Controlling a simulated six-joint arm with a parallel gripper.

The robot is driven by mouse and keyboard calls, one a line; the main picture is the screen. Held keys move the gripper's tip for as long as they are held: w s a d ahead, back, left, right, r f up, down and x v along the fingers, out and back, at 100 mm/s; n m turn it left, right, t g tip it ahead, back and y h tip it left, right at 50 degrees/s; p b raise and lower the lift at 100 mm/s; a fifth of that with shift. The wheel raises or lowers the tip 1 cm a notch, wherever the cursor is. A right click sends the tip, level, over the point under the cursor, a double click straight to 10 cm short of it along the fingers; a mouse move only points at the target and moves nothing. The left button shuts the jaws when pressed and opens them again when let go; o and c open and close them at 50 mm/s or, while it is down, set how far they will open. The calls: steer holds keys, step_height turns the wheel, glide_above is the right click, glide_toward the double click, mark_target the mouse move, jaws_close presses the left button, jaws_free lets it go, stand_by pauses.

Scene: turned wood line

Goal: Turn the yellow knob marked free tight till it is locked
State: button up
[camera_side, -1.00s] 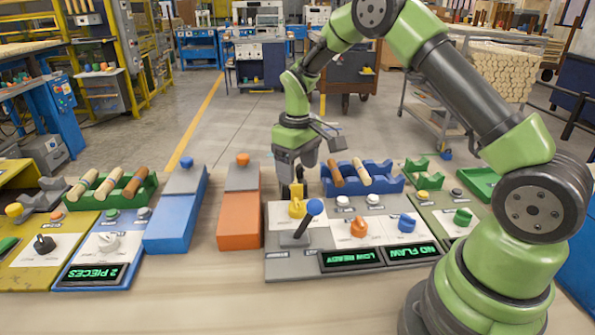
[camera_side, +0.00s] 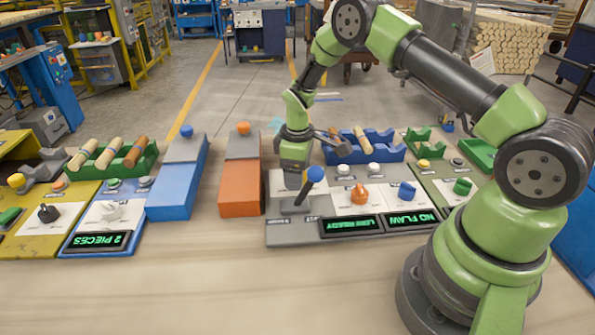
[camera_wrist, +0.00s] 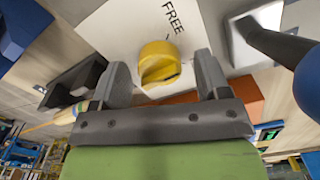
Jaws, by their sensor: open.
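The yellow knob (camera_wrist: 160,62) shows in the wrist view on a pale panel (camera_wrist: 125,25), with the word FREE printed beside it. My gripper (camera_wrist: 160,72) is open, with one finger on each side of the knob; whether either finger touches it I cannot tell. A raised ridge runs across the knob's face. In the side view my gripper (camera_side: 296,178) is low over the left part of the grey panel (camera_side: 290,240) and hides the knob. The word for tight is not visible in the wrist view.
A lever with a blue ball (camera_side: 315,173) stands close in front of my gripper. An orange knob (camera_side: 360,194) and a blue knob (camera_side: 407,191) are to the right. Behind is a blue rack (camera_side: 385,151) with wooden pieces. An orange block (camera_side: 240,195) stands left.

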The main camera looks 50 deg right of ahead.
steer(key=shift+f, duration=0.15)
steer(key=c, duration=0.9)
steer(key=m, duration=0.4)
steer(key=shift+m, duration=0.3)
steer(key=o, duration=0.9)
step_height(320, 180, up, 10)
